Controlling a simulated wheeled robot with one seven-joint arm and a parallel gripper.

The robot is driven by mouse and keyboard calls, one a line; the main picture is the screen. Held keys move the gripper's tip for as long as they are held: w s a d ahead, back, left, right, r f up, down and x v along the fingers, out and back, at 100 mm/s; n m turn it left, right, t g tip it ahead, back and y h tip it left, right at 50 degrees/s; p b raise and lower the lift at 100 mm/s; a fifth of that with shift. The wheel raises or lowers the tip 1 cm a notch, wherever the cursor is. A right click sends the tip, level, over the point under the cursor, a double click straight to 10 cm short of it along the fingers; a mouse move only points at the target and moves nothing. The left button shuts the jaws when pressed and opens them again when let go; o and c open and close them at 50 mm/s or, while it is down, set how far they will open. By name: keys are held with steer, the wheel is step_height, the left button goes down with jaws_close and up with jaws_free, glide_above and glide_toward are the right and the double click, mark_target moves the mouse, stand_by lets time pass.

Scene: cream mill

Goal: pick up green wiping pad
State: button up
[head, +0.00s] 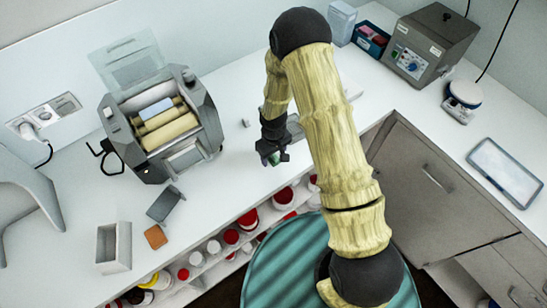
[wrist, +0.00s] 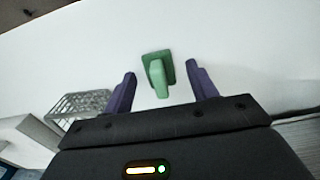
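The green wiping pad (wrist: 165,63) lies on the white counter in the wrist view, with a raised green grip on top. In the head view a small part of the pad (head: 274,159) shows at the fingertips, and the rest is hidden by the gripper. My gripper (head: 273,157) is over the counter, pointing down. In the wrist view my gripper (wrist: 160,72) is open, its two dark purple fingers on either side of the pad's grip, with clear gaps on both sides. Whether the fingertips are down at pad height cannot be told.
A wire basket (wrist: 80,103) is close by, left in the wrist view. In the head view the roller mill (head: 172,156) stands left of my gripper. A grey bin (head: 114,247), an orange block (head: 155,237) and a tablet (head: 505,172) also lie on counters. Red-lidded jars (head: 231,237) sit below.

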steer(key=c, duration=1)
steer(key=shift+r, duration=0.15)
step_height(320, 180, up, 10)
steer(key=b, duration=0.3)
